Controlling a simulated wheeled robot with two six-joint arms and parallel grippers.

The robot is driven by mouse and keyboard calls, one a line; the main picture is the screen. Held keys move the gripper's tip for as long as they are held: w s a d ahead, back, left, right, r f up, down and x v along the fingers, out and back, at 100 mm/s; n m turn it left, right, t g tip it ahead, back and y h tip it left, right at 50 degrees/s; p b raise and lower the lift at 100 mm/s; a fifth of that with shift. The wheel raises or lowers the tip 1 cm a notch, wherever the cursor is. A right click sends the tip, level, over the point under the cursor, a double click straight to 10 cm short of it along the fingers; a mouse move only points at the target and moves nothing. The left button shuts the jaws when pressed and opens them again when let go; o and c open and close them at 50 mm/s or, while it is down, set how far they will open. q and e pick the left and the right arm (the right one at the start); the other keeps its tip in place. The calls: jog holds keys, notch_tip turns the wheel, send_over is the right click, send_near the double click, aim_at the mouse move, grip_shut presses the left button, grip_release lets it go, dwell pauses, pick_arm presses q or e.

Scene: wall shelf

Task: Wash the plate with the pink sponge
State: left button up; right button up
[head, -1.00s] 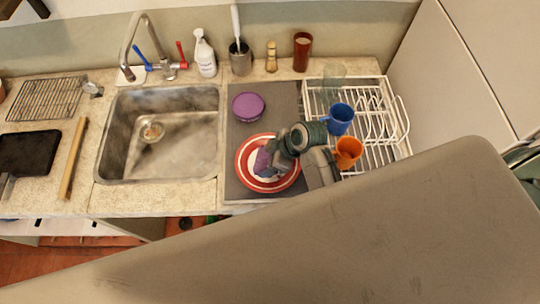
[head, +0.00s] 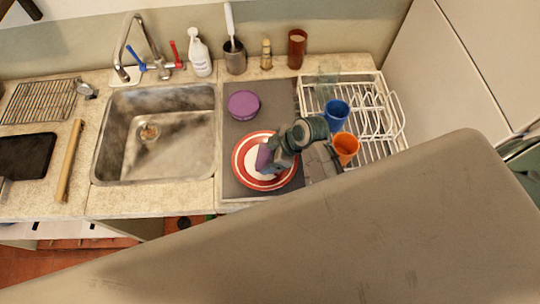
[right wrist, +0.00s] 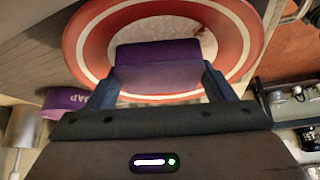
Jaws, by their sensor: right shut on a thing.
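The plate (head: 241,172) is white with red rings and lies on the grey mat right of the sink. It fills the top of the right wrist view (right wrist: 82,62), where a small dark red stain (right wrist: 201,31) shows. My right gripper (head: 271,160) is over the plate, shut on a purple block-shaped sponge (right wrist: 158,65). The sponge also shows over the plate in the head view (head: 263,157). It looks purple rather than pink. I cannot tell whether it touches the plate. My left gripper is not in view.
A purple soap dish (head: 243,105) stands behind the plate on the mat (head: 277,101). A white dish rack (head: 392,110), a blue cup (head: 336,115) and an orange cup (head: 345,148) are to the right. The sink (head: 180,150) looks empty.

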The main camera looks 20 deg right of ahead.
jog(key=shift+w+a, duration=0.2)
jog(key=shift+w, duration=0.05)
dwell(0.3)
jog(key=shift+r, duration=0.25)
jog(key=shift+s+a+r, duration=0.1)
jog(key=shift+s+r, duration=0.05)
jog(key=shift+r, duration=1.5)
jog(key=shift+s+a+r, duration=0.1)
jog(key=shift+s+r, duration=0.05)
jog(key=shift+r, duration=1.45)
